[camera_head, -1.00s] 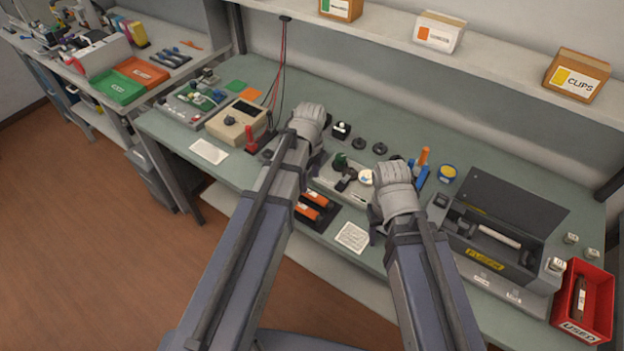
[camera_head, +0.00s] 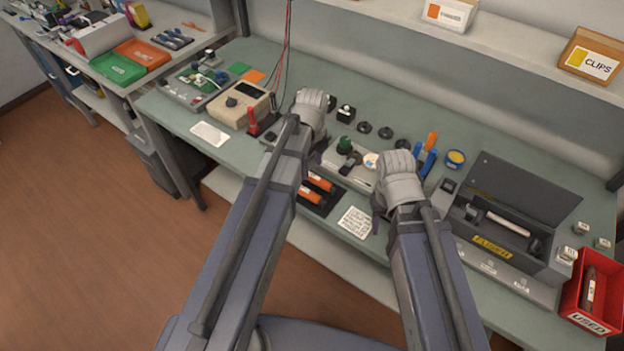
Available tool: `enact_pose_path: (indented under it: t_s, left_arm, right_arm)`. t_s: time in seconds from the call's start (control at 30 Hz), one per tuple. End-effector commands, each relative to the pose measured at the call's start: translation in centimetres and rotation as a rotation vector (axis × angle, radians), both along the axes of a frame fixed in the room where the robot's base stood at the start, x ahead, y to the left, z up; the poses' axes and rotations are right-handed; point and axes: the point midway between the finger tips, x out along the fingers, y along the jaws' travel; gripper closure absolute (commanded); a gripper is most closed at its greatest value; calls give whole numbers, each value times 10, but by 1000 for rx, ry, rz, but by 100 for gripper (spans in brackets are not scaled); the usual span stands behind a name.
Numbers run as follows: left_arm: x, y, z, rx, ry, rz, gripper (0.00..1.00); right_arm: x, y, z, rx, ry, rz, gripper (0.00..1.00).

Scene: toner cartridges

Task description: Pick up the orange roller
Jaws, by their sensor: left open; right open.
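Two orange rollers with dark ends lie side by side in a dark tray on the bench: the upper orange roller (camera_head: 320,182) and the lower orange roller (camera_head: 309,196). My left forearm passes just left of them and covers part of the tray. My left gripper (camera_head: 312,103) is above the bench, farther back than the rollers, and is open and empty. My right gripper (camera_head: 399,166) is over the bench to the right of the rollers, beside the small grey tray, and is open and empty. The fingertips of both are largely hidden behind the wrists.
A fuser unit (camera_head: 493,241) with a raised dark lid holds a pale roller (camera_head: 508,223). A red USED bin (camera_head: 576,291) stands at right. An orange-and-blue upright item (camera_head: 431,145) is behind my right gripper. A white note (camera_head: 356,222) lies at the front edge.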

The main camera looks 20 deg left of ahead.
Motion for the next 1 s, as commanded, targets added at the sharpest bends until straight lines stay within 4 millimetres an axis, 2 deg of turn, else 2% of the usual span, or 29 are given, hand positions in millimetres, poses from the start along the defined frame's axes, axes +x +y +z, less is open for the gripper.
enact_pose_path:
  t_s: [0.03, 0.3, 0.6, 1.0]
  left_arm:
    - [0, 0, -11, 0, 0, 0, 30]
    - [0, 0, -43, 0, 0, 0, 30]
    - [0, 0, -43, 0, 0, 0, 30]
    - [0, 0, -43, 0, 0, 0, 74]
  right_arm:
    - [0, 0, -11, 0, 0, 0, 50]
    - [0, 0, -43, 0, 0, 0, 50]
    - [0, 0, -43, 0, 0, 0, 50]
    - [0, 0, -43, 0, 0, 0, 50]
